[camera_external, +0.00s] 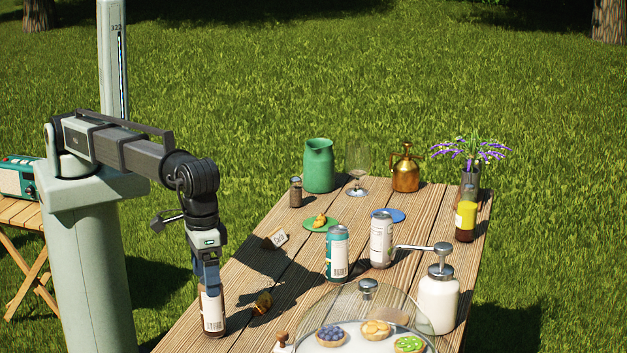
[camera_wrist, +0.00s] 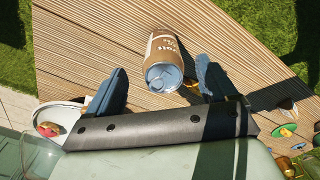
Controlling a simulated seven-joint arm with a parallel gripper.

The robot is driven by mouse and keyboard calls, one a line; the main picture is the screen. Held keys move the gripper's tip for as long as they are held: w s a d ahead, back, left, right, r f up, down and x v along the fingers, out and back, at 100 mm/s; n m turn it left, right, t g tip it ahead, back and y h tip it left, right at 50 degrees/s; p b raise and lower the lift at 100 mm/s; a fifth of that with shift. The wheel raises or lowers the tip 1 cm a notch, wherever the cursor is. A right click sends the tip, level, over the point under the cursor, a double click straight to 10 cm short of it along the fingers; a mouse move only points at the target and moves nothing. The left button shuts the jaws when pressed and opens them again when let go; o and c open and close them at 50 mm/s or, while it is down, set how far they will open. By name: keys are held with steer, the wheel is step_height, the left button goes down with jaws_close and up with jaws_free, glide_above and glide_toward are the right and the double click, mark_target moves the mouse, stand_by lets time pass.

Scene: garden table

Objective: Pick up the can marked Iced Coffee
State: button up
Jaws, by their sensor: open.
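A brown can with a silver top and white lettering (camera_wrist: 165,48) stands upright at the table's near left corner. Its lettering is only partly readable in the wrist view. In the external view the same can (camera_external: 213,312) shows a white label panel, with its top hidden by my fingers. My gripper (camera_external: 209,283) points down over this can and is open. In the wrist view the fingers of my gripper (camera_wrist: 161,68) are on either side of the can's top, with gaps between. A teal can (camera_external: 337,255) and a white can (camera_external: 381,241) stand mid-table; their names are not readable.
A glass dome (camera_external: 400,310) covers tarts at the near edge. A white pump bottle (camera_external: 437,303) stands right of it. A small brass item (camera_external: 262,303) lies near the brown can. A green jug (camera_external: 318,166) and copper sprayer (camera_external: 405,172) stand at the back.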

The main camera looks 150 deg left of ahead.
mark_target(212, 301)
steer(key=shift+s+a+f, duration=0.1)
steer(key=shift+a+f, duration=0.15)
steer(key=shift+f, duration=1.5)
steer(key=shift+a+f, duration=0.2)
steer(key=shift+f, duration=1.55)
steer(key=shift+c, duration=0.4)
steer(key=c, duration=1.3)
steer(key=shift+o, duration=0.2)
